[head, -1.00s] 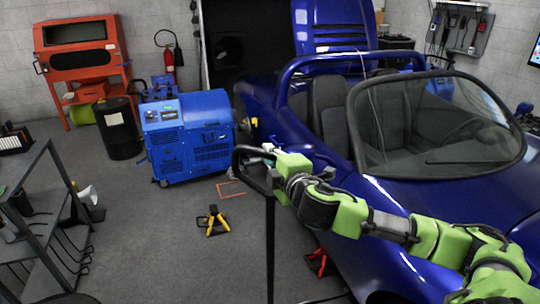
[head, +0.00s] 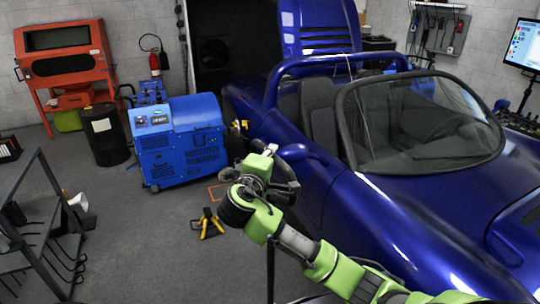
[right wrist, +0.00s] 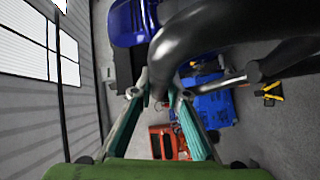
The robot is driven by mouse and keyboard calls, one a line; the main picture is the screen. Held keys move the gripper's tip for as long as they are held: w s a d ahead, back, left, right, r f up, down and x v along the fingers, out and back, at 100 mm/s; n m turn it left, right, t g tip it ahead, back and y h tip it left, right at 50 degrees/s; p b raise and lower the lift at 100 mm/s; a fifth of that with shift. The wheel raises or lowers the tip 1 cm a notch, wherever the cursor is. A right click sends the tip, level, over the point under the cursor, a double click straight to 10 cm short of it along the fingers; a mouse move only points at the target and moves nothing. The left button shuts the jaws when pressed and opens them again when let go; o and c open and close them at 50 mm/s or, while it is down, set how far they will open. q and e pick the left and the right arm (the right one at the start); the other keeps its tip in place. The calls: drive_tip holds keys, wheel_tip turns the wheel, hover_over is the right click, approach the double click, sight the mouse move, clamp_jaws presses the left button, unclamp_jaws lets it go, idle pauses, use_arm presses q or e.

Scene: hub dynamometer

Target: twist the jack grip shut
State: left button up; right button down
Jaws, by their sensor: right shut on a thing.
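My right arm reaches in from the lower right of the head view, with my right gripper (head: 268,152) beside the blue car. In the right wrist view a thick black curved tube, the jack handle (right wrist: 200,35), comes down close to the lens. Its end lies between the teal-padded fingers of my right gripper (right wrist: 161,92), which are shut on the jack grip there. A grey rod with a round end (right wrist: 252,72) sticks out to the right. In the head view the arm hides most of the handle; its thin dark post (head: 270,265) shows below. My left gripper is not in view.
The blue car (head: 400,215) fills the right side, close to my arm. A blue machine (head: 185,145) and a black drum (head: 104,135) stand at the left back. Yellow jack stands (head: 210,224) sit on the floor. A dark rack (head: 40,225) stands at the left.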

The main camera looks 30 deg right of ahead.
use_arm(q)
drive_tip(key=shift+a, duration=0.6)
use_arm(e)
drive_tip(key=shift+m+g+h, duration=0.6)
drive_tip(key=shift+m+g, duration=0.1)
drive_tip(key=shift+g, duration=0.1)
drive_tip(key=c, duration=2)
unclamp_jaws()
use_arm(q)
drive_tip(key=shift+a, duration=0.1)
use_arm(e)
drive_tip(key=shift+o, duration=0.2)
drive_tip(key=v, duration=1.2)
